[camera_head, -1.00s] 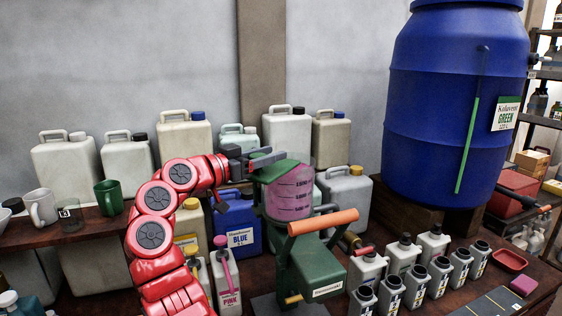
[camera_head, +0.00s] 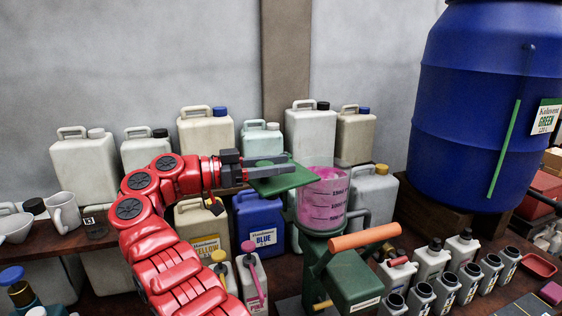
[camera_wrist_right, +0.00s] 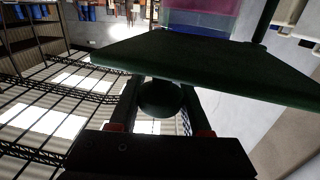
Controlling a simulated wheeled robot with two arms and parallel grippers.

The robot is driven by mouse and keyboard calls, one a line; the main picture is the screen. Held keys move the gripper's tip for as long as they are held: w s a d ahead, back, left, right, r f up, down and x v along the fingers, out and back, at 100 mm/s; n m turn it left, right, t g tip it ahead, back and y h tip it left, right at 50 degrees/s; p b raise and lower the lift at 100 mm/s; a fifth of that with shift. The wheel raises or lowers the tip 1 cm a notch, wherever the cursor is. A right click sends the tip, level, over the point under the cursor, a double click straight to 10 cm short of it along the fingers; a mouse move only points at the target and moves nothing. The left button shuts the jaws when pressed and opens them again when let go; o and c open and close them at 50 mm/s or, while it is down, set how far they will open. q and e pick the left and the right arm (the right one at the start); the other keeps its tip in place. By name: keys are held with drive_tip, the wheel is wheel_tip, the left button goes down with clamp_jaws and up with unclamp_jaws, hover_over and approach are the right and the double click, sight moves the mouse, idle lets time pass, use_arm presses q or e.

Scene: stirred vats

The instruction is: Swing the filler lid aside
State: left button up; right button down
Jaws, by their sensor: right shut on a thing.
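The filler lid (camera_head: 290,181) is a flat green plate. It sits level off to the left of the clear filler vessel (camera_head: 321,208), with its right end near the vessel's rim. The vessel holds pink contents and its top shows largely uncovered. My right gripper (camera_head: 268,166) is shut on the lid's knob. In the right wrist view the dark round knob (camera_wrist_right: 160,98) sits between the two fingers, under the broad green lid (camera_wrist_right: 205,62). My left gripper is not in view.
A green press with an orange handle (camera_head: 364,237) stands below the vessel. Pale jugs (camera_head: 207,135) line the wall behind. A blue jug (camera_head: 262,222) stands below the lid. A large blue drum (camera_head: 470,110) is at right. Small bottles (camera_head: 432,260) crowd the front right.

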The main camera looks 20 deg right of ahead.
idle(0.3)
drive_tip(key=shift+c, duration=1.8)
unclamp_jaws()
drive_tip(key=shift+d+f, duration=0.1)
